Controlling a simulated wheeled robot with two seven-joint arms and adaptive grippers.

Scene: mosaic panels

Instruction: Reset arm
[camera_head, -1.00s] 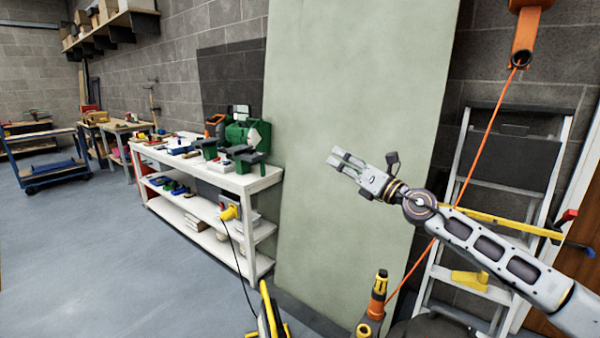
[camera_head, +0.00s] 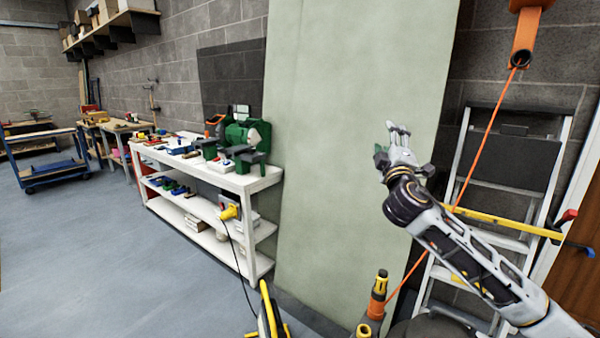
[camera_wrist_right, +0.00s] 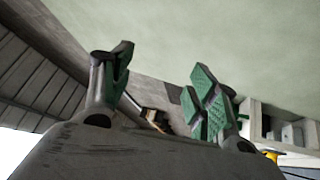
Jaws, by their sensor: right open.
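My right gripper (camera_head: 398,130) is raised in front of the pale green panel (camera_head: 345,200) in the head view. Its fingers point up and away, and its arm comes in from the lower right. In the right wrist view the two green-padded fingers (camera_wrist_right: 165,85) stand wide apart with nothing between them. The gripper is open and empty. The panel also fills the upper right of the wrist view (camera_wrist_right: 230,35). My left gripper is not in view.
A white shelf unit (camera_head: 262,184) with tools stands left of the panel. A stepladder (camera_head: 560,130) and an orange hose (camera_head: 487,125) are close to my right arm. A blue cart (camera_head: 62,178) stands far left. The floor (camera_head: 110,270) at left is clear.

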